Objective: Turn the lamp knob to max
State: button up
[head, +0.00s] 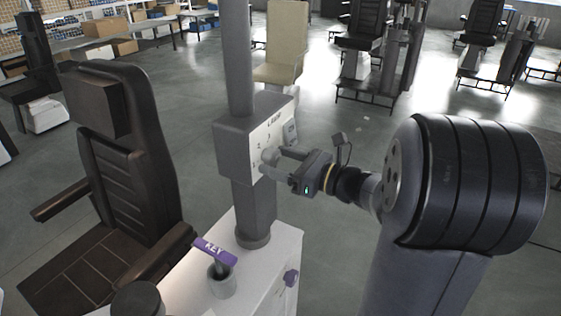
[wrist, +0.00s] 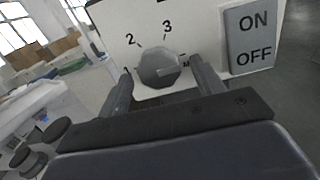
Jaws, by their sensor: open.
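The lamp knob (wrist: 158,68) is a grey, many-sided dial on the white panel (wrist: 111,24). A pale mark on it points right, toward a label starting with "M" that the right finger partly hides. The numbers 2 and 3 show above the knob; a 1 is partly visible at left. My gripper (wrist: 161,72) is open, with one finger on each side of the knob. I cannot tell whether either finger touches it. In the head view my gripper (head: 276,163) reaches the panel of the grey column box (head: 234,150) from the right, and its fingers mostly hide the knob.
An ON/OFF switch (wrist: 253,36) sits right of the knob. A dark chair (head: 125,165) stands at left.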

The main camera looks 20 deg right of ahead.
jog(key=shift+d, duration=0.1)
jog(key=b+v, duration=0.1)
jog(key=v, duration=0.9)
jog(key=shift+s+d+b, duration=0.2)
jog(key=shift+s+b, duration=0.05)
jog(key=shift+b, duration=0.15)
jog(key=p+x, duration=0.1)
jog(key=x, duration=0.8)
jog(key=shift+w+a+p, duration=0.25)
jog(key=shift+a+p, duration=0.05)
jog(key=shift+p, duration=0.05)
jog(key=shift+w+a, duration=0.35)
jog(key=shift+w, duration=0.05)
